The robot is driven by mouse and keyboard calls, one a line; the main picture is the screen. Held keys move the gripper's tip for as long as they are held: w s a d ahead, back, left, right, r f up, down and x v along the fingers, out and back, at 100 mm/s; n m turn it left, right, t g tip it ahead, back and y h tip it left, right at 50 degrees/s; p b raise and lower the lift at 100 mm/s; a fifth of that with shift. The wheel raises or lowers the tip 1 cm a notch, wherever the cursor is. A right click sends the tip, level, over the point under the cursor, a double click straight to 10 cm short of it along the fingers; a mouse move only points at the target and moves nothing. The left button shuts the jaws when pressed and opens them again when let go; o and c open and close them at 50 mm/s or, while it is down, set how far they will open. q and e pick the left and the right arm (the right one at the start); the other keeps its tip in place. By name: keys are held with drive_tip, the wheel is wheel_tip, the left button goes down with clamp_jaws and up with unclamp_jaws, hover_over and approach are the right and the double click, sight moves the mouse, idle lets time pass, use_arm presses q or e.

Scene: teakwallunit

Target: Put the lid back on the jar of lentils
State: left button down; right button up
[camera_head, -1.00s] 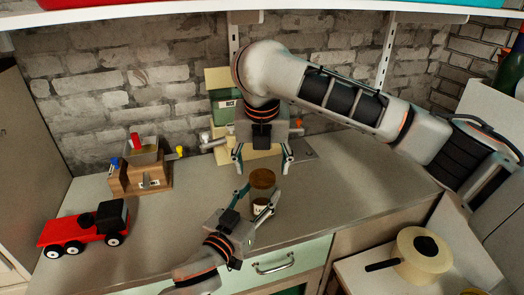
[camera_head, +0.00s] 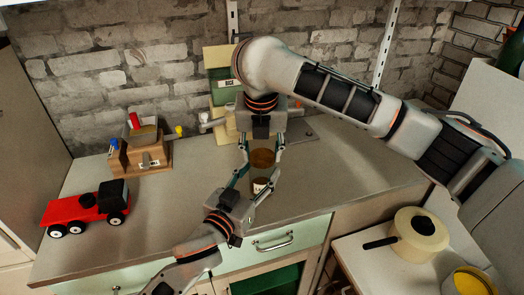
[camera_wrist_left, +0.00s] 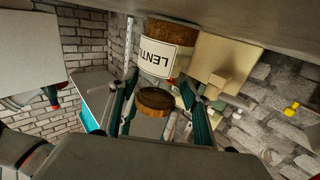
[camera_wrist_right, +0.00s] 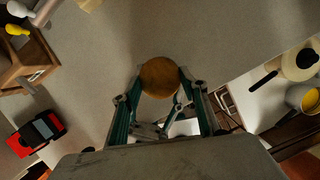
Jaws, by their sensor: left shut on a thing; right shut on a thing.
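The jar of lentils (camera_head: 260,187) stands upright near the counter's front edge. Its label and brown contents show upside down in the left wrist view (camera_wrist_left: 170,58). The round brown lid (camera_head: 263,158) is at the top of the clear glass; whether it is fully seated I cannot tell. My left gripper (camera_head: 255,178) is shut around the jar from the front left. My right gripper (camera_head: 262,151) reaches down from above and is shut on the lid. The lid fills the space between its fingertips in the right wrist view (camera_wrist_right: 158,77).
A red toy truck (camera_head: 85,211) and a wooden box with coloured knobs (camera_head: 140,156) are on the counter (camera_head: 190,190) at left. A cream pot (camera_head: 420,235) sits lower right.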

drive_tip(key=m, duration=0.1)
drive_tip(key=m+h, duration=0.1)
drive_tip(key=m, duration=0.3)
drive_tip(key=shift+a+h, duration=0.25)
drive_tip(key=shift+h, duration=0.05)
drive_tip(key=o, duration=1.3)
drive_tip(key=shift+o, duration=0.2)
drive_tip(key=v, duration=1.2)
drive_tip(key=shift+w+d, duration=0.1)
drive_tip(key=shift+w, duration=0.05)
use_arm(q)
drive_tip(key=c, duration=1)
unclamp_jaws()
drive_tip(key=shift+o, duration=0.2)
